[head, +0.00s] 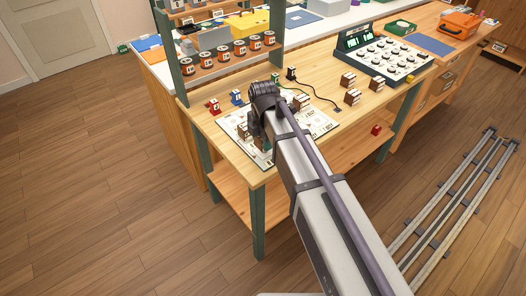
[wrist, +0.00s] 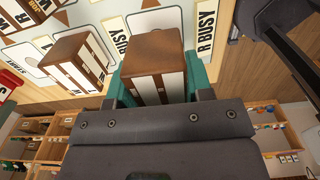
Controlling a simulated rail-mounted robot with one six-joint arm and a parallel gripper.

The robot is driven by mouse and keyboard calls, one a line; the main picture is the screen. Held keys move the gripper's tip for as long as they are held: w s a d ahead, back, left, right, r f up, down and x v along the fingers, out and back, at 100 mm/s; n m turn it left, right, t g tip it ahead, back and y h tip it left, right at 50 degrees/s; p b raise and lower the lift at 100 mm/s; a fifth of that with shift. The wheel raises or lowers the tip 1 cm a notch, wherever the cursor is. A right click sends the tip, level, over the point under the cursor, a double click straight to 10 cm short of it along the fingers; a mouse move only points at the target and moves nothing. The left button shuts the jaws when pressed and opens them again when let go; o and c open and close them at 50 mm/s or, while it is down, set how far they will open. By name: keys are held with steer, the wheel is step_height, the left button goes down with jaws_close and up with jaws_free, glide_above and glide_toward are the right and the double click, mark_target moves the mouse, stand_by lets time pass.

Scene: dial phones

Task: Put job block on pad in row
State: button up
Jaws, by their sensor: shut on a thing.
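My gripper (wrist: 160,88) has green fingers and is shut on a job block (wrist: 152,58), a brown-topped block with white striped sides. The held block is over the edge part of the white board (wrist: 225,10), between a "BUSY" label and an "R BUSY" label. I cannot tell whether it touches the board. A second striped block (wrist: 78,62) stands on the board just left of it, and a third block (wrist: 30,8) is at the upper left. In the head view my gripper (head: 261,143) is low over the left part of the board (head: 322,124), and my arm hides much of the board.
Several striped blocks (head: 352,97) stand on the table right of the board. Behind the board are a red piece (head: 214,106), a blue piece (head: 236,97) and a black piece (head: 291,73) with a cable. A dial console (head: 383,53) stands at the back right.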

step_height(320, 180, down, 4)
steer(key=shift+r+b, duration=0.25)
steer(key=shift+b, duration=0.75)
steer(key=shift+r, duration=0.35)
steer(key=shift+f, duration=0.35)
steer(key=o, duration=0.9)
steer(key=shift+r, duration=0.15)
steer(key=shift+o, duration=0.2)
step_height(320, 180, up, 13)
steer(key=p, duration=1.2)
steer(key=shift+f+p, duration=0.2)
steer(key=shift+p, duration=0.2)
steer(key=shift+f, duration=0.1)
